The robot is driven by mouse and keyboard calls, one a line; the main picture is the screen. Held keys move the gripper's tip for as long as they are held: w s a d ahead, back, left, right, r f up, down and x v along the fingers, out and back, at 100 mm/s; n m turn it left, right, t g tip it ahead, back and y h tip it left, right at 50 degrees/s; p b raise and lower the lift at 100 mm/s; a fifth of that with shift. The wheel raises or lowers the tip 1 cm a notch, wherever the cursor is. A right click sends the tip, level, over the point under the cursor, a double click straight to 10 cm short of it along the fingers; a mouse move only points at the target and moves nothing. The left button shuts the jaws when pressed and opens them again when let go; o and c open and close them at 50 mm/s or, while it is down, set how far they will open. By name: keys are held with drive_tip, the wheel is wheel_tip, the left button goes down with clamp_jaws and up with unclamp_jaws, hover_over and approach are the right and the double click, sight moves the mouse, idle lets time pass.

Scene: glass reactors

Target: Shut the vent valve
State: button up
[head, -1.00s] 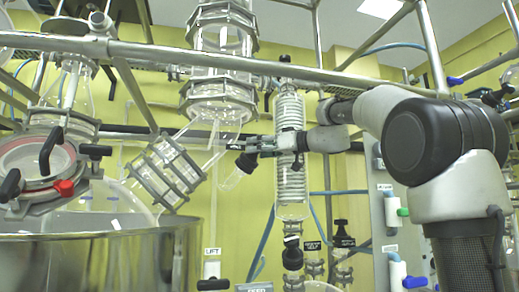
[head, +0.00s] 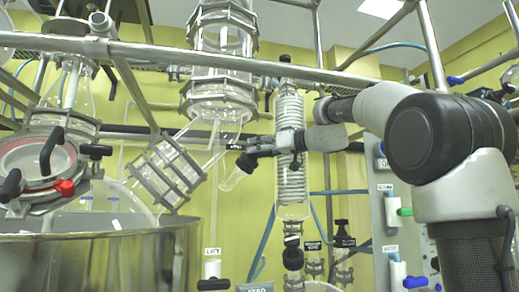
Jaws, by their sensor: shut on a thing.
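The vent valve (head: 246,161) shows as a small black handle on the glass side arm below the central glass column, with a small label at its upper left that is too small to read for certain. My gripper (head: 256,153) reaches in from the right, level with the handle. Its dark fingers are shut on the black handle and partly hide it. The angle of the handle is hard to tell at this size.
A glass coil condenser (head: 291,165) stands upright right by my gripper's wrist. A metal rail (head: 300,72) crosses above. A clamped glass section (head: 168,175) and a large steel vessel (head: 110,265) are at the left. A valve panel (head: 390,205) is at the right.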

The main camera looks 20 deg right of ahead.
drive_tip(key=m+t+h, duration=0.1)
drive_tip(key=m+h, duration=0.1)
drive_tip(key=m, duration=0.1)
drive_tip(key=m+t+h, duration=0.1)
drive_tip(key=m+h, duration=0.2)
drive_tip(key=m, duration=0.1)
drive_tip(key=shift+a, duration=0.15)
drive_tip(key=shift+m+g+h, duration=0.2)
drive_tip(key=shift+m+h, duration=1.25)
drive_tip(key=shift+m, duration=0.55)
drive_tip(key=shift+m+g+h, duration=0.2)
drive_tip(key=shift+m+h, duration=1.25)
drive_tip(key=shift+m, duration=0.55)
drive_tip(key=shift+f, duration=0.1)
drive_tip(key=o, duration=1.1)
drive_tip(key=shift+c, duration=0.2)
